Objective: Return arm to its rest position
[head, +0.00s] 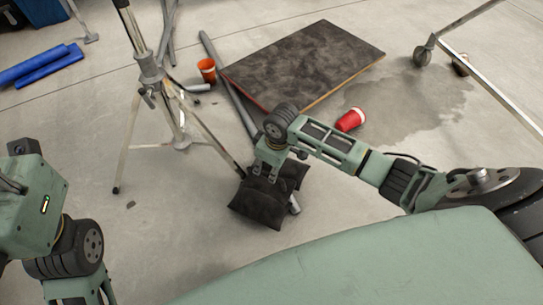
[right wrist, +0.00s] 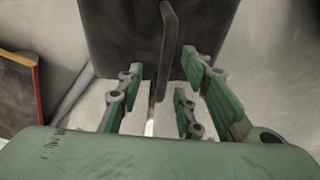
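My right gripper (right wrist: 160,100) is open in the right wrist view, its green-padded fingers spread apart. A black bag (head: 262,205), like a sandbag, lies on the floor by a tripod leg in the head view. The bag also fills the top of the right wrist view (right wrist: 120,40). Its dark strap (right wrist: 169,40) stands between the fingers with gaps on both sides. In the head view my right gripper (head: 268,168) is just above the bag, its fingertips partly hidden against it. My left arm (head: 40,215) shows at the lower left; its fingers are out of frame.
A metal tripod stand (head: 150,75) stands left of the bag. A dark board (head: 305,62) lies behind, with an orange cup (head: 207,70) and a tipped red cup (head: 350,120) near it. Blue rolls (head: 40,68) lie at far left. A wheeled metal frame (head: 500,95) stands right.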

